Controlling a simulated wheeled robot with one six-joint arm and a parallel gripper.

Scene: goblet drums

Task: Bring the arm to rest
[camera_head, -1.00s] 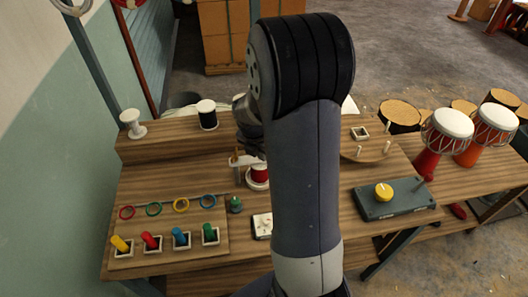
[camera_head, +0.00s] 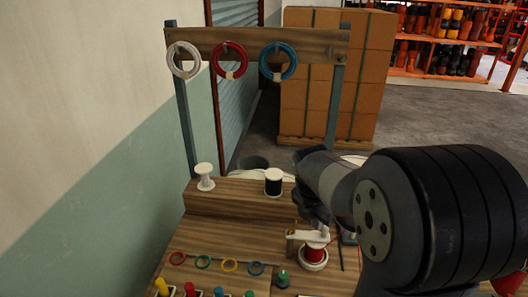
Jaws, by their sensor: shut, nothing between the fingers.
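My arm comes in from the lower right, its large dark elbow joint filling that corner. It reaches left to my dark gripper (camera_head: 315,208), which is shut and empty above the workbench (camera_head: 228,238). The gripper is seen from behind and its fingertips are hard to make out. Just below it in the picture stand a small white fixture (camera_head: 308,236) and a red spool (camera_head: 314,255) on a white base. I cannot tell whether the gripper touches the fixture. The elbow hides the right side of the bench.
A white spool (camera_head: 204,177) and a black spool (camera_head: 273,182) stand on the raised back shelf, the black one just left of my wrist. Behind, a rack board (camera_head: 205,40) holds white, red and blue coils. Coloured rings and pegs lie at front left. A wall is on the left.

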